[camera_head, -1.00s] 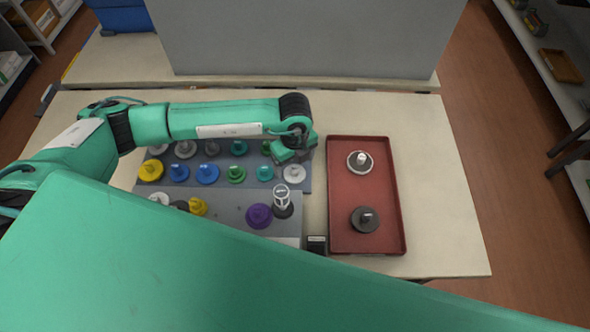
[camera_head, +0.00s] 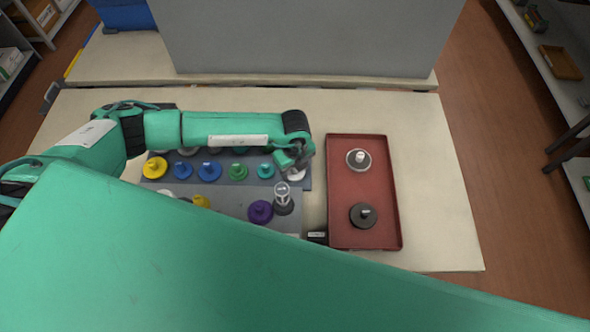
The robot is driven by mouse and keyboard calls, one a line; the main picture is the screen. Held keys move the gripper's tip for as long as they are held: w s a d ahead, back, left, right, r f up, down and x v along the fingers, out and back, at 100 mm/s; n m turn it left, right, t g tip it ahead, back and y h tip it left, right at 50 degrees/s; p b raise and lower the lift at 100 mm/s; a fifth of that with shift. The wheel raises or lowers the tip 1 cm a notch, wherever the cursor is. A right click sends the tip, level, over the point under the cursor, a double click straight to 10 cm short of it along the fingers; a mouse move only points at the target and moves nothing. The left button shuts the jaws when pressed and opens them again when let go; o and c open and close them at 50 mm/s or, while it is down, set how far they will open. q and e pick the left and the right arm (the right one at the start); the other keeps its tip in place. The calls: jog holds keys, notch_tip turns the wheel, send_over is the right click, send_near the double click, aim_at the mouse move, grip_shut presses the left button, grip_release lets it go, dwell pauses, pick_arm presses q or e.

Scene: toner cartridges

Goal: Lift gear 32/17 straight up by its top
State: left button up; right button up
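Several coloured gears with upright hubs stand on a grey tray (camera_head: 234,201) at the table's middle left. I cannot read which is gear 32/17. My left gripper (camera_head: 291,168) points down at the tray's right end, over a white gear (camera_head: 298,175) that it partly hides. Its fingertips are too small and covered to show whether they are open or shut. A dark gear with a pale ring-topped piece (camera_head: 283,201) stands just in front of it, and a purple gear (camera_head: 260,212) is beside that. My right gripper is not visible.
A red tray (camera_head: 366,238) to the right holds a grey gear (camera_head: 358,160) and a dark gear (camera_head: 363,215), with bare space between them. A tall grey panel (camera_head: 300,40) stands behind the table. My large green part covers the foreground and some front gears.

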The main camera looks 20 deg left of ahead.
pick_arm(q)
jog(key=c, duration=0.3)
jog(key=shift+r, duration=0.15)
jog(key=shift+c, duration=0.2)
